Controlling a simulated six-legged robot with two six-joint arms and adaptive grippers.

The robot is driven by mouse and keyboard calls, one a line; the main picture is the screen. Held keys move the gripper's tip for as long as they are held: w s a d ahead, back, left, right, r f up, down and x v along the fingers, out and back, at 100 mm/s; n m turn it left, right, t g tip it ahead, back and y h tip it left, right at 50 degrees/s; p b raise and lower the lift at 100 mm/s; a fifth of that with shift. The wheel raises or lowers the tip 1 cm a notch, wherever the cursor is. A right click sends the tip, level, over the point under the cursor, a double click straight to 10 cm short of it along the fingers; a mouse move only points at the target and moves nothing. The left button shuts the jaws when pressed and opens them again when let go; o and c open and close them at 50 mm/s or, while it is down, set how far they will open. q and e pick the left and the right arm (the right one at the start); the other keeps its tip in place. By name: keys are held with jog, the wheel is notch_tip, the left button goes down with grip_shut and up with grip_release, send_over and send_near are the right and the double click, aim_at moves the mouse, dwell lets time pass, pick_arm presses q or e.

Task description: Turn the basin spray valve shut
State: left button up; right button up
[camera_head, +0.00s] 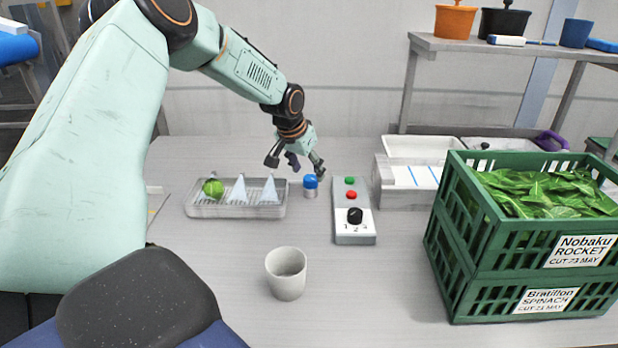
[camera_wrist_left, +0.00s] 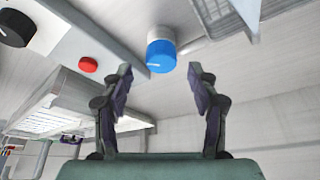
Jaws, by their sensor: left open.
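A small valve with a blue cap (camera_head: 310,181) on a grey metal base stands on the bench, between a shallow clear tray and a control box. The blue cap also shows in the left wrist view (camera_wrist_left: 160,55), with a white mark on it. My left gripper (camera_head: 296,167) is open and empty, just behind and above the valve in the head view. In the left wrist view its two fingers (camera_wrist_left: 160,82) are spread, with the cap beyond and between them; they look apart from it. My right gripper is not in view.
The clear tray (camera_head: 236,211) holds a green round vegetable (camera_head: 212,188) and two pale cone shapes. The control box (camera_head: 353,225) has green and red buttons and a black dial. A grey cup (camera_head: 286,273) stands in front. Green crates (camera_head: 480,283) with leaves fill the right.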

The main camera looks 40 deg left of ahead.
aim_at(311, 177)
pick_arm(q)
jog(key=x, duration=0.3)
jog(key=shift+w+a+b, duration=0.1)
jog(key=shift+w+b, duration=0.05)
jog(key=shift+b, duration=0.15)
jog(key=shift+s+r, duration=0.25)
jog(key=shift+s, duration=0.1)
jog(key=shift+w+f, duration=0.3)
jog(key=shift+w, duration=0.05)
jog(key=c, duration=0.4)
jog(key=shift+s+r, duration=0.15)
jog(key=c, duration=0.8)
